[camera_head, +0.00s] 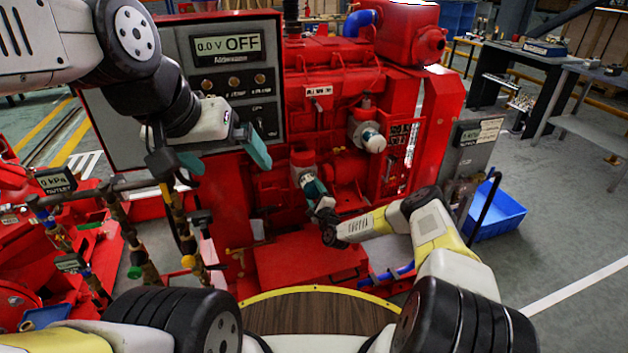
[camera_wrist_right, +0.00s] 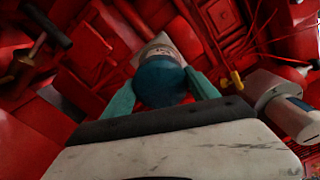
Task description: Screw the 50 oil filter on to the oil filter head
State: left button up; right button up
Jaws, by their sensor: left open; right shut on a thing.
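The oil filter (camera_head: 303,174), a small pale cylinder, sits low on the front of the red engine, just below a red cylindrical part (camera_head: 302,157) that seems to be the filter head. My right gripper (camera_head: 314,190) is shut on the filter from below. In the right wrist view, its teal fingers (camera_wrist_right: 160,95) lie on both sides of the filter's dark blue round end (camera_wrist_right: 152,80), and the pale body shows beyond. I cannot tell whether filter and head touch; the joint is too small to see. My left gripper (camera_head: 222,160) is open and empty in front of the control panel.
A grey control panel (camera_head: 225,45) reading OFF stands left of the engine. A white-and-metal fitting (camera_head: 370,138) projects right of the filter. Gauges, pipes and valves (camera_head: 130,240) crowd the lower left. A round wooden top (camera_head: 310,312) lies in front. A blue crate (camera_head: 497,212) is on the floor at right.

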jog(key=shift+d+m, duration=0.1)
jog(key=shift+m, duration=0.5)
jog(key=m, duration=0.4)
jog(key=shift+d, duration=0.15)
jog(key=m, duration=0.5)
jog(key=m, duration=0.3)
jog(key=shift+d+m, duration=0.1)
jog(key=shift+m, duration=0.2)
jog(key=m, duration=0.5)
jog(key=shift+w, duration=0.1)
jog(key=o, duration=1.8)
